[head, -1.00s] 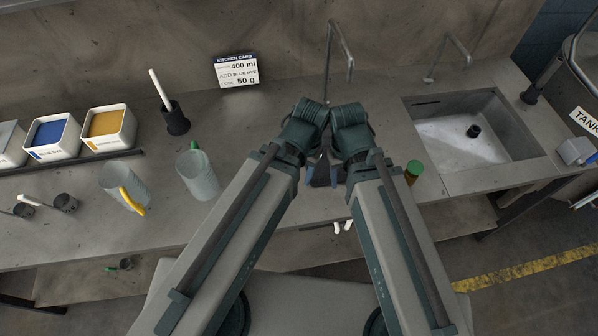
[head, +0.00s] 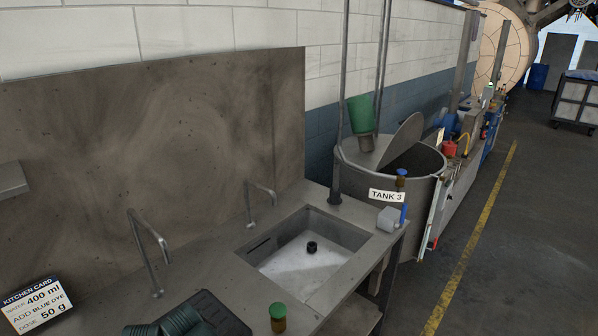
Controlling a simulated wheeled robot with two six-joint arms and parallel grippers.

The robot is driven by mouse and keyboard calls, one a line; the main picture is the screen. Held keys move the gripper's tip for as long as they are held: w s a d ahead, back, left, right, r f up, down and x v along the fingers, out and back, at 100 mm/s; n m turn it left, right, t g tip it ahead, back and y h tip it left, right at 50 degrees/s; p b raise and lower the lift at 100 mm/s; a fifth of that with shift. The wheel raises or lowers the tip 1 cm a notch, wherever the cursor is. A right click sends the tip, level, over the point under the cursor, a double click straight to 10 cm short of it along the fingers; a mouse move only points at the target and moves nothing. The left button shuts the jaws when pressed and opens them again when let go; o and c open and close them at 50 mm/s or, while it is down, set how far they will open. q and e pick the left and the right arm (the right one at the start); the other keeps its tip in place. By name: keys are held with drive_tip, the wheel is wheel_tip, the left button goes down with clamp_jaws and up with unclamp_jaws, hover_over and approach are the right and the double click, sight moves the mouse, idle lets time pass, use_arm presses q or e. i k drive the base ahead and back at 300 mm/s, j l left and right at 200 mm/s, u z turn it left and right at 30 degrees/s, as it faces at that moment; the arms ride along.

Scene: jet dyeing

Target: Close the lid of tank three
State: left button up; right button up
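Tank three (head: 428,200) is a round grey metal vat beyond the right end of the counter, with a white "TANK 3" sign (head: 386,196) at its front. Its lid (head: 402,140) is a grey plate that stands tilted up, open, above the tank's top. The dark opening shows to the right of the lid. A flat grey cover part (head: 362,155) spans the left side of the top.
A green bucket-like vessel (head: 360,115) stands at the tank's back left beside vertical pipes. A sink (head: 315,250), taps and a green-capped jar (head: 278,317) are on the counter (head: 240,285). A blue-topped fitting (head: 402,183) is by the sign. Open floor (head: 480,260) lies right.

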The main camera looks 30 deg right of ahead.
sight(410, 132)
drive_tip(key=k+j+z, duration=0.1)
drive_tip(key=j+z, duration=0.2)
drive_tip(key=z, duration=0.15)
drive_tip(key=k+j+z, duration=0.15)
drive_tip(key=j+z, duration=0.25)
drive_tip(key=i+l+z, duration=0.2)
drive_tip(key=z, duration=0.2)
drive_tip(key=i+l+z, duration=0.2)
drive_tip(key=z, duration=0.2)
drive_tip(key=i+l, duration=0.7)
drive_tip(key=i, duration=0.15)
drive_tip(key=i+l, duration=0.65)
drive_tip(key=i, duration=0.2)
drive_tip(key=i+l, duration=0.7)
drive_tip(key=i, duration=0.15)
drive_tip(key=i+l, duration=0.7)
drive_tip(key=i, duration=0.1)
